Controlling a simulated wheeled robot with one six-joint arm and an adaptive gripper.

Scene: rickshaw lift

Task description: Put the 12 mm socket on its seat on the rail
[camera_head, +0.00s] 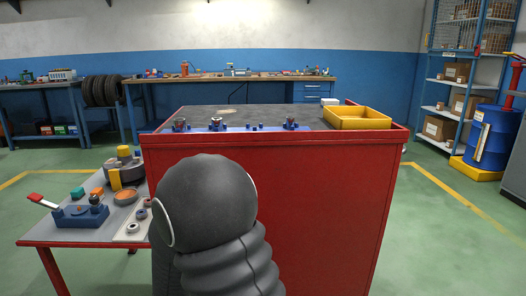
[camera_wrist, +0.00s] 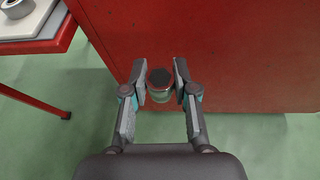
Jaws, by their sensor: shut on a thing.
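In the wrist view my gripper (camera_wrist: 160,80) is closed around a short round metal piece with a dark top (camera_wrist: 160,79), taken to be the 12 mm socket; its size marking cannot be read. It hangs in front of the red cabinet's side, above the green floor. In the head view my dark arm hides the gripper and the piece. The blue rail (camera_head: 233,128) lies along the near edge of the cabinet top. Metal sockets stand on it at the left (camera_head: 180,124), left of middle (camera_head: 217,124) and right (camera_head: 290,123). Small blue posts (camera_head: 254,127) stand bare between them.
The red cabinet (camera_head: 330,210) has a dark top with a yellow tray (camera_head: 357,118) at its right. The cabinet top behind the rail is mostly clear.

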